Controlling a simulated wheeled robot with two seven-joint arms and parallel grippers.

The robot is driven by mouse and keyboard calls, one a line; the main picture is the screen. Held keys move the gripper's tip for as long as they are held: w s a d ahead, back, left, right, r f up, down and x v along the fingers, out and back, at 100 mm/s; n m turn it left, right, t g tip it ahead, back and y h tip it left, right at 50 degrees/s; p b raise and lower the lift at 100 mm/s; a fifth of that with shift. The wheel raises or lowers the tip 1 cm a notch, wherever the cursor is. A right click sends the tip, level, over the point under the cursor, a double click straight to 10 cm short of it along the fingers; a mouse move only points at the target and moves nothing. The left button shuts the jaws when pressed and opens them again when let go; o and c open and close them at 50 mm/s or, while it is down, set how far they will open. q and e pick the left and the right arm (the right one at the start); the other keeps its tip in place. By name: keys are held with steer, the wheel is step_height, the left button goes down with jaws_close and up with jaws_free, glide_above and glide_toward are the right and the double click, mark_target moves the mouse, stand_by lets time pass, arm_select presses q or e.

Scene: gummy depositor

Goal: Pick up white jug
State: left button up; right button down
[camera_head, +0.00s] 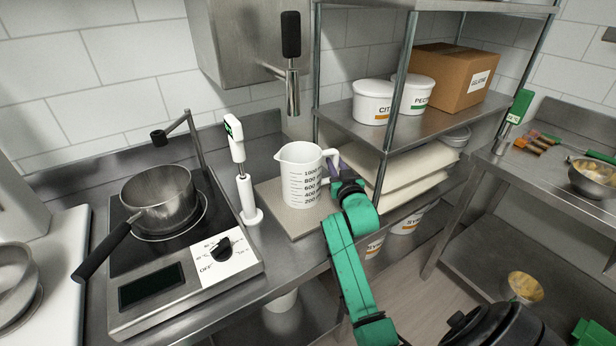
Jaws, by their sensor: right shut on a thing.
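The white jug (299,178) is a measuring jug with dark volume marks, a spout at the left and a handle at the right. It stands upright at or just above a beige board (271,193) on the steel counter; I cannot tell if it touches the board. My right gripper (331,171), on a green arm, is shut on the jug's handle; the fingertips are partly hidden by the handle and wrist. My left gripper is not in view.
A steel pan (158,196) sits on an induction hob (208,262) at the left. A white stand with a probe (246,192) is close to the jug's left. A steel shelf (436,122) with white tubs (373,103) and a cardboard box (452,78) rises at the right.

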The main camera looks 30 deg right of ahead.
mark_target(337, 156)
steer(key=shift+r, duration=0.55)
step_height(337, 156, up, 2)
steer(key=shift+r+b, duration=0.1)
steer(key=shift+b, duration=0.3)
steer(key=v, duration=1.8)
steer(key=shift+r+b, duration=0.15)
steer(key=shift+b, duration=0.2)
steer(key=c, duration=1.3)
jaws_free()
jaws_close()
